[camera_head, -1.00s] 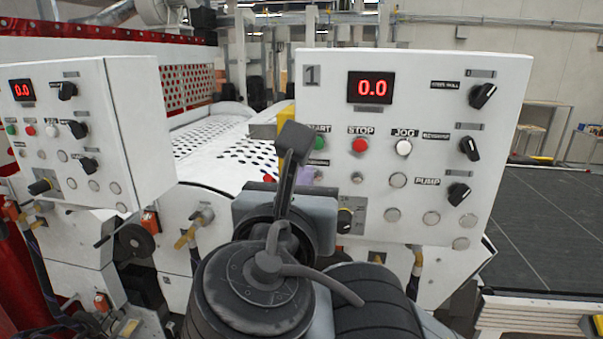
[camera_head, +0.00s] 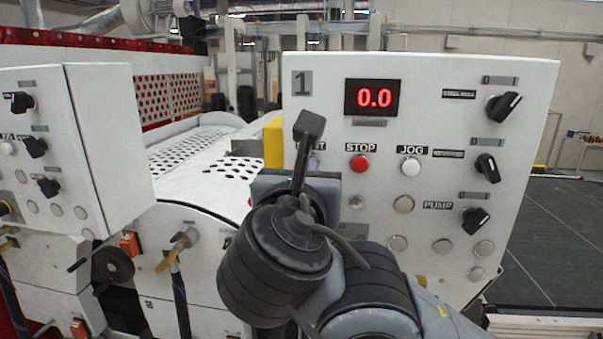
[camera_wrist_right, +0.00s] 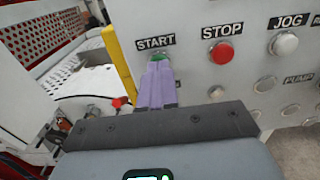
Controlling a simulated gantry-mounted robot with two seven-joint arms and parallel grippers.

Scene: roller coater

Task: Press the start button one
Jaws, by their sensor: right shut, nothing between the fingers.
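The green start button (camera_wrist_right: 160,57) shows in the right wrist view, just under its START label (camera_wrist_right: 156,42). My right gripper (camera_wrist_right: 158,68) is shut and empty, its purple fingers side by side. The fingertips are right at the button and overlap its lower part; I cannot tell whether they touch it. In the head view my right wrist covers the start button and most of its label. The button sits on the white control panel marked 1 (camera_head: 430,110), whose red display (camera_head: 373,97) reads 0.0. My left gripper is not in view.
The red stop button (camera_head: 359,164) and white jog button (camera_head: 411,167) are to the right of the start button. Black knobs (camera_head: 503,107) line the panel's right side. A yellow post (camera_head: 273,143) stands at its left edge. A second white panel (camera_head: 110,140) is on the left.

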